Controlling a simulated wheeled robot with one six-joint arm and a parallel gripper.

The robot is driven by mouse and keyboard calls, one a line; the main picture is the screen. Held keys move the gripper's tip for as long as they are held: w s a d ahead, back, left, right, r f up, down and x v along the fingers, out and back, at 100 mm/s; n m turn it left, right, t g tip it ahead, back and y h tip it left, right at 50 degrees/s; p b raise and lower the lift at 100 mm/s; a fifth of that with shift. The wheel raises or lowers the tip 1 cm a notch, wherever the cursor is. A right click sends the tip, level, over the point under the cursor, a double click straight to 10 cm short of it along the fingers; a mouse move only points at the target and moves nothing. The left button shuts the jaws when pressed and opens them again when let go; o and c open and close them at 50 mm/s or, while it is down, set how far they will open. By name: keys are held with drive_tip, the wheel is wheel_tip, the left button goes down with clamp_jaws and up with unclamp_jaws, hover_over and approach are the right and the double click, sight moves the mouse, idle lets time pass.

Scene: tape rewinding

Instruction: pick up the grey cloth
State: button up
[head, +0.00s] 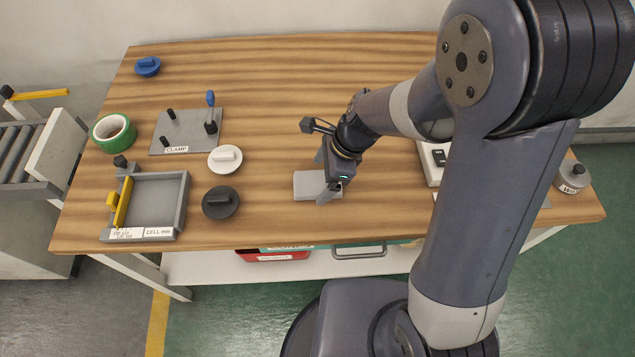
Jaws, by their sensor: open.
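The grey cloth (305,186) is a small, flat, light grey rectangle. It lies on the wooden table (270,105) near the front middle in the head view. My gripper (322,177) is open, with its fingers over the right part of the cloth. One fingertip shows near the cloth's front edge and the other near its back edge. The gripper body hides the cloth's right part. I cannot tell whether the fingers touch it.
To the left are a white knobbed disc (225,159), a black one (220,202), a grey clamp plate (187,132), a tray with a yellow bar (181,203) and a green tape roll (113,132). A blue knobbed disc (148,66) lies at the back left. The table's back middle is clear.

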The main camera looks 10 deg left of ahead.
sight(320, 182)
drive_tip(key=shift+x, duration=0.85)
drive_tip(key=shift+c, duration=0.2)
drive_tip(key=c, duration=1)
wheel_tip(320, 182, up, 10)
drive_tip(key=shift+r+p, duration=0.1)
drive_tip(key=shift+p, duration=0.65)
